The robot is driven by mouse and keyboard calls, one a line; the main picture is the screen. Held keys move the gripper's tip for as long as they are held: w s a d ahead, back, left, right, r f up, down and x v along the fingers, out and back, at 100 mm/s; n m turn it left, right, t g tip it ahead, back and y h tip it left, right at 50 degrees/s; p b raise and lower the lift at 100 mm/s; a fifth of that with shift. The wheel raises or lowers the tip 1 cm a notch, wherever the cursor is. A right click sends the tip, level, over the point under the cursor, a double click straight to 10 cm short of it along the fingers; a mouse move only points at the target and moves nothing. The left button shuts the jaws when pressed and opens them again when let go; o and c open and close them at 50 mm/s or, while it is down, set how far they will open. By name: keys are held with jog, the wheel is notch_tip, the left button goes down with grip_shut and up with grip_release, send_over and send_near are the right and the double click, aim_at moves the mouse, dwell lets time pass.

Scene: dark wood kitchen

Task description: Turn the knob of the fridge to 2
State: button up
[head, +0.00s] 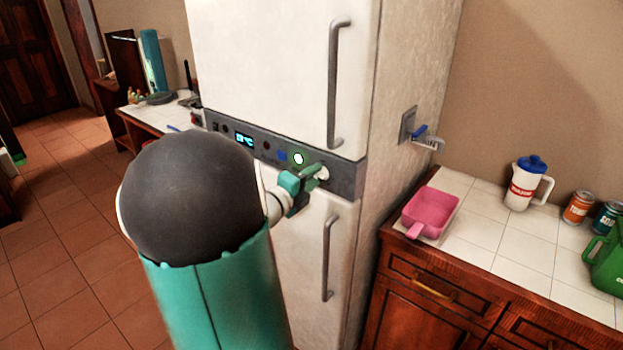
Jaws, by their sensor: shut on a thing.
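The white fridge (270,70) stands in the middle of the head view, with an upper and a lower door. A dark grey control panel (346,180) runs between the doors. A small pale knob (323,174) shows at the right part of the panel. My gripper (315,174), with green fingers, reaches the panel from the left and is shut on the knob. The fingers partly cover the knob, and its marks and setting cannot be read. A small lit display (244,140) and a round white, green-rimmed spot (298,159) sit left of the knob.
Grey vertical handles stick out from the upper door (335,85) and lower door (327,258). A tiled counter (480,240) at right holds a pink container (431,211), a white jug (525,186) and cans (578,207). Tiled floor (60,250) is open at left.

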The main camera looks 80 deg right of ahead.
jog(key=o, duration=0.9)
jog(key=shift+o, duration=0.2)
jog(key=shift+a, duration=0.1)
jog(key=v, duration=1.3)
jog(key=shift+w+a, duration=0.2)
jog(key=shift+a, duration=0.1)
